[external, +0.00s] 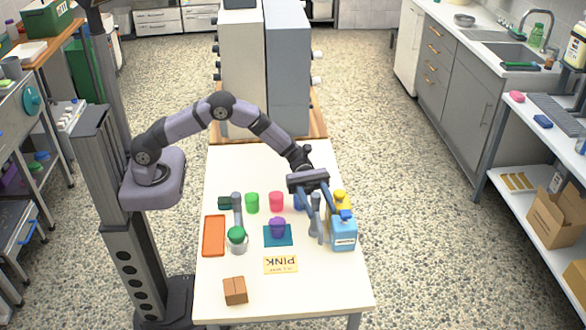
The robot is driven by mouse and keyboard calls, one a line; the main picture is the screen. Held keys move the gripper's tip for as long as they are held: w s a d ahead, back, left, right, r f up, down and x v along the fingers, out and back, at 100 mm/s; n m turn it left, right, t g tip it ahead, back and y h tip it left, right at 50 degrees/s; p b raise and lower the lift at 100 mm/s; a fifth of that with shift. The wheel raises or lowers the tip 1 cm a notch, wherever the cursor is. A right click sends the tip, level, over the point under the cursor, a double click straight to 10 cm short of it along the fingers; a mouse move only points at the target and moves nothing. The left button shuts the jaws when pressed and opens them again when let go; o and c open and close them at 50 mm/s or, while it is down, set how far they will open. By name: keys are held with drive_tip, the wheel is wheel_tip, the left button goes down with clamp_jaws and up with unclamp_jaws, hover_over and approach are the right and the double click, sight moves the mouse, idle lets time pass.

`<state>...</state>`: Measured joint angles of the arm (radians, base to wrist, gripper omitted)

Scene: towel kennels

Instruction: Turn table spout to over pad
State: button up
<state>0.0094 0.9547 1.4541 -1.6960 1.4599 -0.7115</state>
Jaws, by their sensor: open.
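A teal pad (268,241) lies mid-table with a purple cup (278,227) on it. A grey upright post (237,207) stands left of the pad, behind a clear jar with a green ball (237,234) at its top. Another grey upright shape (315,220) is right of the pad, among my fingers; I cannot tell which of the grey parts is the spout or where it points. My gripper (322,222) is open and points down right of the pad, close beside a light-blue bottle (343,234). Its fingertips are hard to separate from the grey shape; contact is unclear.
A yellow bottle (341,200) stands behind the light-blue one. Green (252,203), pink (276,201) and blue (298,202) cups line the back. The table's front right is clear.

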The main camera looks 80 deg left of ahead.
clamp_jaws()
drive_tip(key=shift+f+g, duration=0.1)
drive_tip(key=shift+g, duration=0.2)
drive_tip(key=shift+s+m+g+b, duration=0.25)
drive_tip(key=shift+m+g+b, duration=0.4)
drive_tip(key=shift+g, duration=0.25)
unclamp_jaws()
drive_tip(key=shift+a, duration=0.1)
